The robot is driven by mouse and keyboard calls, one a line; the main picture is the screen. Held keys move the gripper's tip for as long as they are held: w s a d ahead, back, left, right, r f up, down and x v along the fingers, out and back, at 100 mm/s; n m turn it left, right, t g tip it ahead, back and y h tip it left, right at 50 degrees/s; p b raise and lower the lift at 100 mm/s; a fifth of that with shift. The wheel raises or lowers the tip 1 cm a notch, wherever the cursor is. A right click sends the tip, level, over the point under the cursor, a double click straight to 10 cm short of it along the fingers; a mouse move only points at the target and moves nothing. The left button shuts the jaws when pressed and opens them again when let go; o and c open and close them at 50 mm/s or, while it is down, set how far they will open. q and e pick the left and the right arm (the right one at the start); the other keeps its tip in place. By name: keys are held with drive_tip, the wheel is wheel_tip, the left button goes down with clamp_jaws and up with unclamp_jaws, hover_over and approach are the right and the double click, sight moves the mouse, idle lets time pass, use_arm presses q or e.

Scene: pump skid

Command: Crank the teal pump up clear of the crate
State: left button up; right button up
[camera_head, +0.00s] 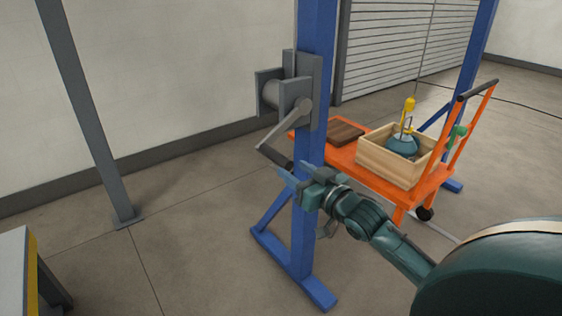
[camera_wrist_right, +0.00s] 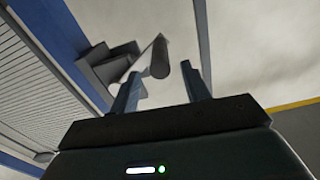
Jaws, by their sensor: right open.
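The teal pump (camera_head: 402,145) sits inside a light wooden crate (camera_head: 385,165), its lower part hidden by the crate walls. A yellow hook block (camera_head: 408,106) is right above it. A grey winch (camera_head: 285,95) is fixed to the blue post, with a crank arm (camera_head: 284,127) slanting down to a dark handle (camera_head: 273,156). My right gripper (camera_head: 285,174) is open at the post, close to the handle. In the right wrist view the handle (camera_wrist_right: 160,57) shows between and beyond the fingertips of the gripper (camera_wrist_right: 161,72); contact is not visible. My left gripper is not in view.
The crate stands on an orange cart (camera_head: 434,184) beside a dark brown board (camera_head: 336,133). The blue post (camera_head: 316,40) and its splayed feet stand close to my right arm. A grey post (camera_head: 86,110) stands at left, with open floor between.

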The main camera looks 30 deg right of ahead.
sight(281, 161)
drive_tip(key=w, duration=0.6)
drive_tip(key=shift+a, duration=0.3)
drive_tip(key=shift+c, duration=0.5)
clamp_jaws()
